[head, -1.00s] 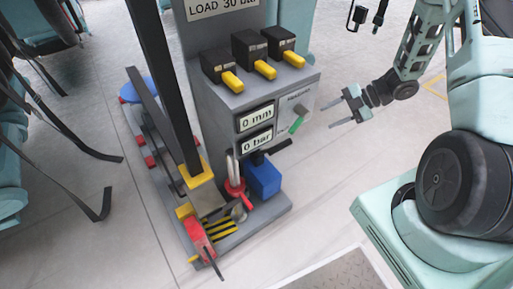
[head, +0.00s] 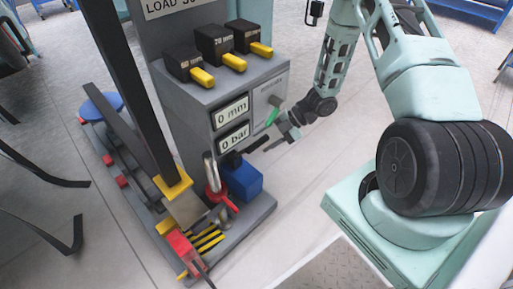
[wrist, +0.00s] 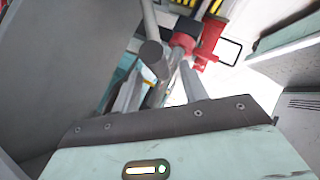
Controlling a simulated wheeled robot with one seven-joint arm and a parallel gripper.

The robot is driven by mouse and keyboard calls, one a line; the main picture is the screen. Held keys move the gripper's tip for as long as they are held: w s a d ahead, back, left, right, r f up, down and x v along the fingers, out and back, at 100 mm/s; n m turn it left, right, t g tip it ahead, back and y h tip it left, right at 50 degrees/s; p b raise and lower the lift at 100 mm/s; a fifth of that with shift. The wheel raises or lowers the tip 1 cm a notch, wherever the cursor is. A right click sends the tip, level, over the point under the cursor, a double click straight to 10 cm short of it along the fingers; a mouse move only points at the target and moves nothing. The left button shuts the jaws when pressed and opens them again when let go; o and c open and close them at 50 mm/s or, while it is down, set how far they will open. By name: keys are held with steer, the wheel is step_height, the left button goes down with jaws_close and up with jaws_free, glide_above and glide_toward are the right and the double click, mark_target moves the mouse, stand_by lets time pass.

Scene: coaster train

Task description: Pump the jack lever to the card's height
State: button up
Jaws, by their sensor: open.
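The jack stands on the grey base plate, with a red collar (head: 217,192) and a silver ram (head: 211,170) beside a blue block (head: 243,178). A black lever (head: 257,147) sticks out from the blue block to the upper right. My gripper (head: 287,130) is open and empty, close to the lever's outer end. In the wrist view my open fingers (wrist: 160,90) point at a dark round rod end (wrist: 151,52), which seems to be the lever; contact cannot be told. The red collar also shows there (wrist: 185,42). The displays (head: 231,112) read 0 mm and 0 bar.
Several black blocks with yellow ends (head: 233,60) stand on the cabinet top. A sign above reads LOAD, partly cut off. A dark post (head: 133,90) rises at the left.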

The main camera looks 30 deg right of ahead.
mark_target(261, 142)
steer(key=shift+b+x, duration=0.35)
steer(key=shift+x, duration=1.45)
jaws_close()
steer(key=shift+f, duration=0.1)
